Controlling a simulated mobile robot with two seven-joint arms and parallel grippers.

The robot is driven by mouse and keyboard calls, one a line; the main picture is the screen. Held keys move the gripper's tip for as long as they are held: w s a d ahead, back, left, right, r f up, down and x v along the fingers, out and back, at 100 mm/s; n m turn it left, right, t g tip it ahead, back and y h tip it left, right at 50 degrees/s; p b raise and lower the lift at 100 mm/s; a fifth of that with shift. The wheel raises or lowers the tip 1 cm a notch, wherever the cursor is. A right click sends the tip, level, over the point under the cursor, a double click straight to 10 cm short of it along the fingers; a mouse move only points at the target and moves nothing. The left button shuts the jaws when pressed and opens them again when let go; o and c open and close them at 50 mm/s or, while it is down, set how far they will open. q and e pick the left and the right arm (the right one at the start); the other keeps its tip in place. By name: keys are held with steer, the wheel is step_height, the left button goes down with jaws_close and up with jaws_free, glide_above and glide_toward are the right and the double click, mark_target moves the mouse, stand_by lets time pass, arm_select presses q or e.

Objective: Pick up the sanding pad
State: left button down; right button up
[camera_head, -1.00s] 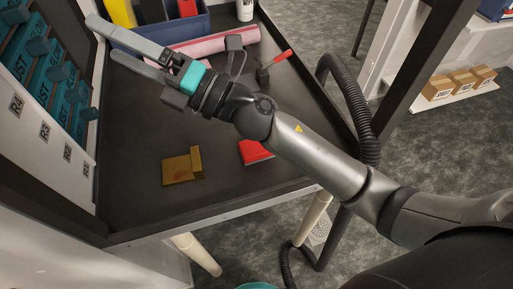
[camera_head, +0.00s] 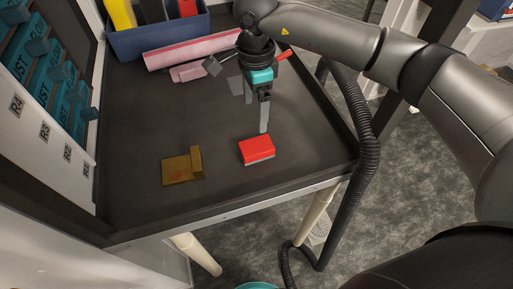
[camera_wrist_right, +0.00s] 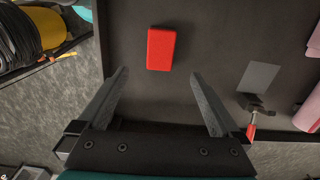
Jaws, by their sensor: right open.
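The sanding pad, a red block with a grey underside (camera_head: 257,150), lies flat on the dark bench top (camera_head: 130,130) near its front right. It also shows in the right wrist view as a red rectangle (camera_wrist_right: 161,48), beyond the fingertips and roughly centred between them. My right gripper (camera_head: 273,122) points down above the bench, just behind the pad in the head view. Its two fingers are spread and empty in the right wrist view (camera_wrist_right: 160,75), apart from the pad. My left gripper is not in view.
A yellow-brown stepped block (camera_head: 180,170) lies left of the pad. Behind are a pink roll (camera_head: 195,50), a blue bin (camera_head: 160,38) and a clamp with a red handle (camera_wrist_right: 251,131). A raised rim edges the bench; a black hose (camera_head: 367,140) hangs at right. The bench's middle left is clear.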

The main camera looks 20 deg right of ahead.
steer(key=b, duration=0.6)
glide_above(256, 145)
step_height(256, 145, down, 10)
steer(key=shift+s+r, duration=0.15)
steer(key=shift+r, duration=0.1)
steer(key=shift+f+b, duration=1.35)
steer(key=shift+f, duration=1.55)
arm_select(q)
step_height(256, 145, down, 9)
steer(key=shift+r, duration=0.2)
arm_select(e)
steer(key=shift+r, duration=0.1)
steer(key=c, duration=1.3)
